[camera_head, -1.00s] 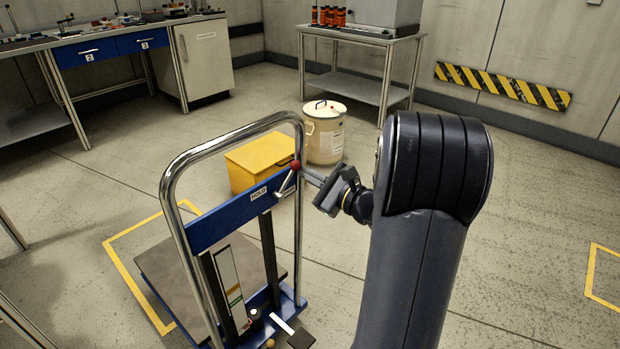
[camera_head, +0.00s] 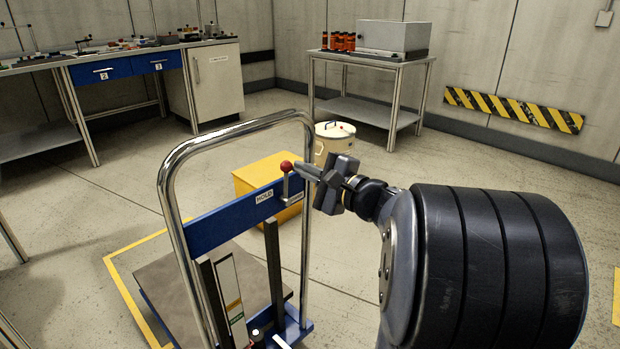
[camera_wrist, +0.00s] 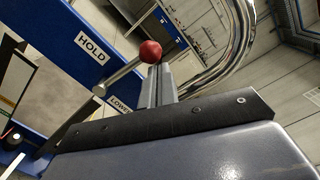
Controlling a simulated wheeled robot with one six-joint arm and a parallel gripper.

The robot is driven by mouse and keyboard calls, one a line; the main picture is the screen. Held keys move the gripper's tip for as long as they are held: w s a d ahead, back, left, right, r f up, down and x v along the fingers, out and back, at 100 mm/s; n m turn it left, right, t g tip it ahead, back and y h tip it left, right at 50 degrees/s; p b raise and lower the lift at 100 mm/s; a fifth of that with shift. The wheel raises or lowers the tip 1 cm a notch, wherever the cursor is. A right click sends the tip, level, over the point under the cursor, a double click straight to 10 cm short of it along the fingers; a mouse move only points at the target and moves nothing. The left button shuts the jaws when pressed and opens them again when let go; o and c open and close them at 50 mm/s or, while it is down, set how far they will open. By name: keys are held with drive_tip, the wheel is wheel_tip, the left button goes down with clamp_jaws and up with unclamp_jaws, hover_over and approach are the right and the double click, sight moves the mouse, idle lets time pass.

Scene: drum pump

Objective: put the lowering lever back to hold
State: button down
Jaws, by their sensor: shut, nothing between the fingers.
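The lowering lever is a short metal rod with a red ball knob (camera_head: 286,166), mounted on the blue crossbar (camera_head: 225,224) of the lift cart. In the head view the lever stands nearly upright, between the HOLD label (camera_head: 264,196) and the LOWER label to its right. My gripper (camera_head: 308,171) is shut and empty, its tips just right of the knob. In the wrist view the red knob (camera_wrist: 150,52) is right at the fingertips (camera_wrist: 158,72), and the rod runs down and left. I cannot tell whether the tips touch it. The LOWER label (camera_wrist: 120,102) is partly hidden there.
The cart's chrome handle (camera_head: 166,190) arches around the crossbar, its right post close to my gripper. A yellow box (camera_head: 262,172) and a cream drum (camera_head: 330,145) stand behind. A side table (camera_head: 370,62) is at the back, and open floor lies to the right.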

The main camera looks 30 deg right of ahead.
drive_tip(key=shift+s+a+r, duration=0.1)
drive_tip(key=shift+a+r, duration=0.05)
drive_tip(key=shift+a, duration=0.15)
idle(0.4)
